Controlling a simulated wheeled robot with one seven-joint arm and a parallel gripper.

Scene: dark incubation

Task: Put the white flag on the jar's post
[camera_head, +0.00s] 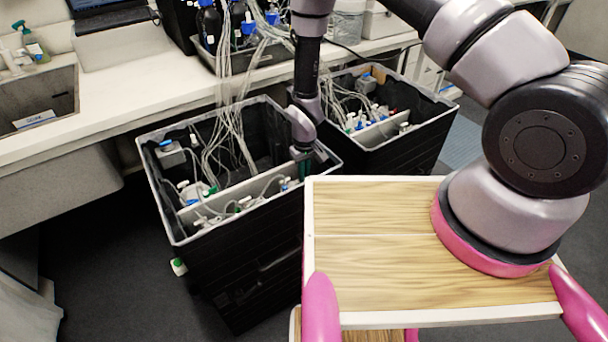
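My gripper (302,158) is small and dark at the end of my arm. It points down at the right side of the left black bin (262,226), near its rim. Its fingers are too small and dark to tell whether they are open or shut, or whether they hold anything. I cannot make out the white flag or the jar's post for certain. Several small white, green and blue-capped items with tubes crowd the left bin. A small white and green item (179,266) shows low outside that bin's front left corner.
A second black bin (425,143) with tubes and capped items stands to the right. A white counter (110,128) with a sink (40,98) and a green-topped spray bottle (32,42) runs behind. Tubes (228,100) hang into the left bin. Dark floor (95,250) is clear at left.

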